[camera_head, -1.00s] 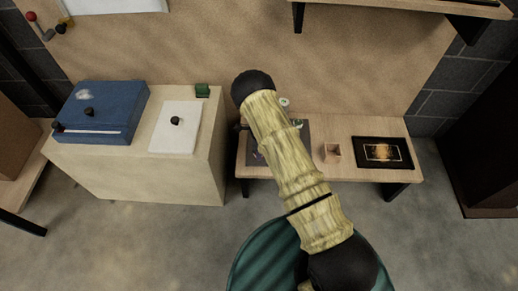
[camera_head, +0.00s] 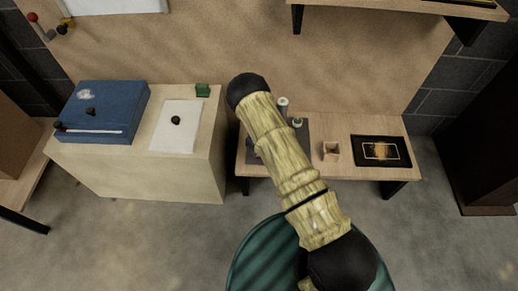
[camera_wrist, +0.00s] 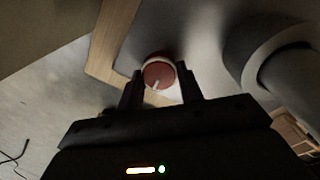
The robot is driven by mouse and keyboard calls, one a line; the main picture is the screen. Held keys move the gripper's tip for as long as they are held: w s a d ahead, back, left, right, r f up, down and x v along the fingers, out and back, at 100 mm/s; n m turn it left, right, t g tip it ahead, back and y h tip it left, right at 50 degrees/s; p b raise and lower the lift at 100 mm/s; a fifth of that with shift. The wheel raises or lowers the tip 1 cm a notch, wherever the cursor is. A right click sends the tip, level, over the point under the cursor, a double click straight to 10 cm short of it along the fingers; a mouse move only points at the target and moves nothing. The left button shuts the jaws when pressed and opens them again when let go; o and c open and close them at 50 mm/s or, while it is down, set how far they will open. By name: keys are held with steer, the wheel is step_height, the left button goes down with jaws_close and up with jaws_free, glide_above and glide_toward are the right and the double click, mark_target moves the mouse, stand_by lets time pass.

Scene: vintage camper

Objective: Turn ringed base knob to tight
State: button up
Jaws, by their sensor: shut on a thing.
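In the wrist view, a round knob (camera_wrist: 158,72) with a red face, a pale rim and a white pointer mark sits between the two dark fingers of my gripper (camera_wrist: 160,80). The fingers are shut on its sides. The pointer mark shows at the lower part of the face, toward my gripper. No tight marking can be made out. In the head view, my arm hides the knob and my gripper, over the left part of the low table (camera_head: 347,181).
A thick grey cylinder (camera_wrist: 268,55) stands close right of my gripper. In the head view, the low table holds an upright cylinder (camera_head: 283,107), a small open wooden box (camera_head: 331,151) and a black framed panel (camera_head: 381,151). A wooden cabinet (camera_head: 150,182) with a blue case (camera_head: 115,105) stands left.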

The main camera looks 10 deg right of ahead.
steer(key=shift+m, duration=0.3)
steer(key=o, duration=1)
steer(key=r+p, duration=0.1)
steer(key=r, duration=0.4)
steer(key=r+p, duration=0.2)
steer(key=r, duration=0.4)
steer(key=r+p, duration=0.1)
steer(key=r, duration=0.5)
steer(key=shift+w+d+r, duration=0.15)
steer(key=shift+w+d, duration=0.1)
steer(key=shift+d, duration=0.1)
steer(key=shift+r, duration=0.1)
